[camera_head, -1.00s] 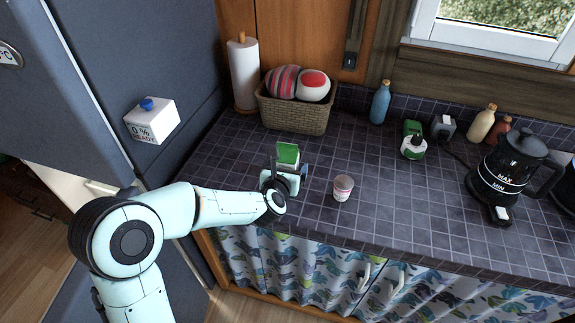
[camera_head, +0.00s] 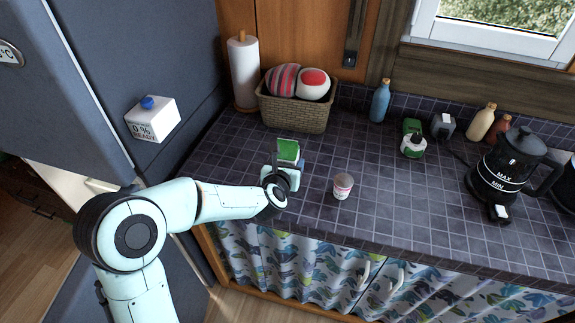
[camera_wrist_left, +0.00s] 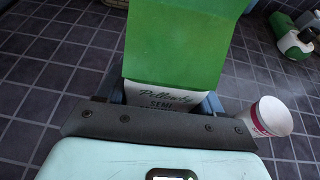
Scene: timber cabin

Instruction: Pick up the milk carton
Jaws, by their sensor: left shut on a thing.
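The milk carton (camera_head: 288,150) has a green top and a white lower part with printed lettering. It is on the left part of the dark tiled counter in the head view and stands roughly upright. My left gripper (camera_head: 283,168) is shut on it from the near side, with a finger at each side. In the left wrist view the carton (camera_wrist_left: 178,50) fills the upper middle, between the fingers of my left gripper (camera_wrist_left: 165,98). Its base is hidden, so I cannot tell whether it touches the counter. My right gripper is not in view.
A small white and pink cup (camera_head: 343,187) stands close right of the carton. A wicker basket (camera_head: 297,112) and paper roll (camera_head: 244,72) are behind. The middle counter is clear.

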